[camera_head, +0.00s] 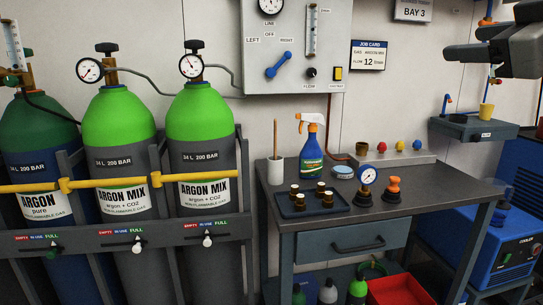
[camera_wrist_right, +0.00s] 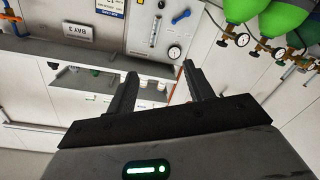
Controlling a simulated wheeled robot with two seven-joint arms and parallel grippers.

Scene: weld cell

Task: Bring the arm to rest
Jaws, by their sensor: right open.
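My right gripper (camera_head: 466,40) shows at the upper right of the head view, raised in front of the wall and well above the bench. In the right wrist view its two dark fingers (camera_wrist_right: 160,72) stand apart with nothing between them, so it is open and empty. The wrist view is tilted, with the wall panel (camera_wrist_right: 160,30) beyond the fingers. My left gripper is in neither view.
A grey bench (camera_head: 340,222) carries a dark tray (camera_head: 290,207), a spray bottle (camera_head: 311,150) and a regulator (camera_head: 367,185). Gas cylinders (camera_head: 200,115) stand at left.

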